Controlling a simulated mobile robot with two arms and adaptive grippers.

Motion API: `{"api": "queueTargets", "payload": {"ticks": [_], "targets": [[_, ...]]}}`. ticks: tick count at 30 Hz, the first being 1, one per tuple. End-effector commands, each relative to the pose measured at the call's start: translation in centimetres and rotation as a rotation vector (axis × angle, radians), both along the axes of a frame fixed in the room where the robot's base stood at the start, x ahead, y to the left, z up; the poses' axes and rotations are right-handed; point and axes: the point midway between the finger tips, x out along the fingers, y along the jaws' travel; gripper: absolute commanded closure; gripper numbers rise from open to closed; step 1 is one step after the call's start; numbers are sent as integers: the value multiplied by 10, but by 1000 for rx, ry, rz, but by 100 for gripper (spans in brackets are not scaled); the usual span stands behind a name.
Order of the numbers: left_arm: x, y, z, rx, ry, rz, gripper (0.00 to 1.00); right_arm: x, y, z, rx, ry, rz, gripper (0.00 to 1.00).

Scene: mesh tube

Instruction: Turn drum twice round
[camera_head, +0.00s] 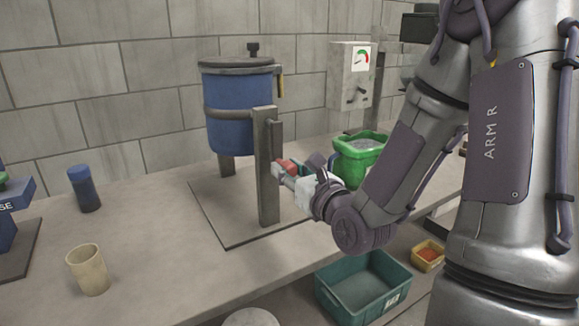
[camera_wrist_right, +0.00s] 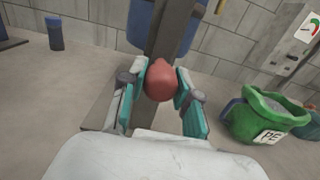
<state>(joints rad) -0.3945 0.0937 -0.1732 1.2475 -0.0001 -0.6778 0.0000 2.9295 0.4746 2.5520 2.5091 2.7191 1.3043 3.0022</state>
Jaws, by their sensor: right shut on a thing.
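The blue drum (camera_head: 238,112) hangs upright between grey posts on a stand, with a dark lid and a knob on top. A grey front post (camera_head: 267,175) stands before it. My right gripper (camera_head: 285,170) is beside this post, low down, shut on a red knob (camera_wrist_right: 159,82) that sits between its teal fingers in the right wrist view. The knob's link to the drum is hidden behind the post and fingers. In the right wrist view the drum (camera_wrist_right: 140,12) shows only at the top edge. My left gripper is not in view.
A green tub (camera_head: 358,150) marked PE in the right wrist view stands right of the stand. A grey gauge box (camera_head: 351,75) is on the wall. A blue-capped jar (camera_head: 84,188) and a beige cup (camera_head: 88,270) stand left. A teal bin (camera_head: 365,288) is lower front.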

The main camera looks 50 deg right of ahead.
Motion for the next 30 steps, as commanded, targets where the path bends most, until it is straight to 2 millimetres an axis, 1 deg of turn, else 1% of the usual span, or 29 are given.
{"api": "queueTargets", "payload": {"ticks": [1, 16, 17, 18, 21, 30], "targets": [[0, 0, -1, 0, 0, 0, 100, 0, 2, -2, 11, 3, 2, 100], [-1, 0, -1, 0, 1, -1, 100, 0, 3, -1, 22, -3, 4, 100], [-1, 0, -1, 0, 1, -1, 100, 0, 3, -1, 22, -3, 4, 63], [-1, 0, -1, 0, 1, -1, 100, 0, 3, -1, 22, -3, 4, 57], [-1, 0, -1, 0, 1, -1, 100, 1, 2, -1, 20, -5, 3, 42], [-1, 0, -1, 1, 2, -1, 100, 1, 2, 0, 19, -7, 2, 42]]}}
